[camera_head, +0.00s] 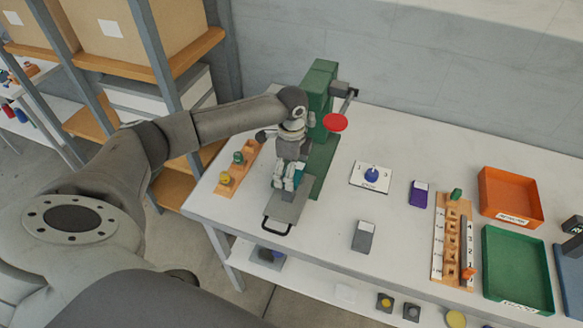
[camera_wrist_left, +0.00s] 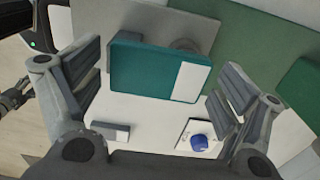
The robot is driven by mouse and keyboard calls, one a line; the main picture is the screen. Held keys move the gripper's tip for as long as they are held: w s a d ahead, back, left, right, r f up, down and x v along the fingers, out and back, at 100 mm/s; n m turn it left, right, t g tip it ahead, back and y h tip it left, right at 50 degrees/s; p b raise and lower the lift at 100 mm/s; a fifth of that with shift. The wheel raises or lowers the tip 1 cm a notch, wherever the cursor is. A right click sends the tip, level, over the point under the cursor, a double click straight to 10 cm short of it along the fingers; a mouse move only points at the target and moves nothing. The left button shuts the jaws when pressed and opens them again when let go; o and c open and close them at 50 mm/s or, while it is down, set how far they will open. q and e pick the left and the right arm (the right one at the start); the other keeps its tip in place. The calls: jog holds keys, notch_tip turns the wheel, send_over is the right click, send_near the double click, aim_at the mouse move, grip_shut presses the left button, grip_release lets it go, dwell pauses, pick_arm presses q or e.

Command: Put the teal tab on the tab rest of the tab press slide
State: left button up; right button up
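The teal tab (camera_wrist_left: 145,70), with a white patch at one end, lies over the grey slide plate (camera_wrist_left: 200,28) in the left wrist view. In the head view only a bit of teal (camera_head: 299,174) shows behind my gripper. My left gripper (camera_head: 284,186) is low over the press slide (camera_head: 288,209). Its fingers (camera_wrist_left: 155,80) are spread on either side of the tab, with narrow gaps visible. The tab rest is mostly hidden, so exact seating cannot be told. What looks like my right gripper (camera_wrist_left: 14,100) shows small at the wrist view's left edge.
The green press (camera_head: 320,90) with a red knob (camera_head: 335,122) stands behind. A wooden knob holder (camera_head: 226,188) is left. Right are a blue-knobbed card (camera_head: 358,182), grey tab (camera_head: 363,240), purple tab (camera_head: 418,197), wooden rack (camera_head: 438,245), orange tray (camera_head: 510,190) and green tray (camera_head: 517,270).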

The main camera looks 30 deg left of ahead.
pick_arm(q)
jog(key=shift+r, duration=0.15)
notch_tip(320, 180, up, 12)
jog(key=b, duration=0.3)
dwell(0.4)
